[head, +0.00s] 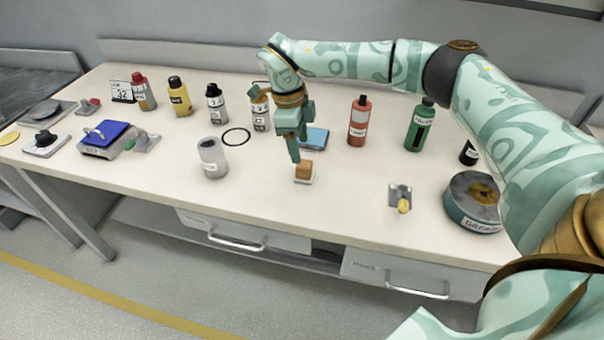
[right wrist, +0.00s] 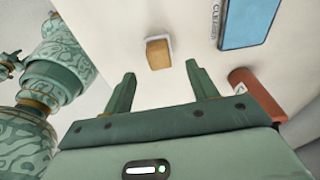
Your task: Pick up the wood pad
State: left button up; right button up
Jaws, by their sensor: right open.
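The wood pad (head: 304,169) is a small brown block on a thin white base, sitting on the white bench top near its front middle. In the right wrist view the wood pad (right wrist: 158,54) shows beyond the fingertips, between the two finger lines. My right gripper (head: 295,156) points down just above and slightly left of the pad in the head view. Its fingers (right wrist: 160,72) are apart with nothing between them. Whether they touch the pad cannot be told, but a gap shows in the wrist view. My left gripper is not in view.
A blue pad (head: 314,138) lies behind the gripper. A grey cup (head: 212,158) and black ring (head: 236,137) are to the left. Red (head: 358,122) and green (head: 420,127) bottles stand right. A small metal holder (head: 400,197) and grease tin (head: 474,203) are near the front right.

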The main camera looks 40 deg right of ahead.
aim_at(304, 163)
notch_tip(304, 163, down, 2)
jog(key=shift+s+d+f, duration=0.1)
jog(key=shift+s+f, duration=0.05)
jog(key=shift+f, duration=0.05)
jog(key=f+b, duration=0.2)
jog(key=f, duration=0.1)
jog(key=f+b, duration=0.1)
jog(key=f, duration=0.1)
jog(key=shift+s+d, duration=0.3)
jog(key=shift+s, duration=0.1)
jog(key=shift+r, duration=0.2)
jog(key=shift+c, duration=0.6)
jog(key=c, duration=0.9)
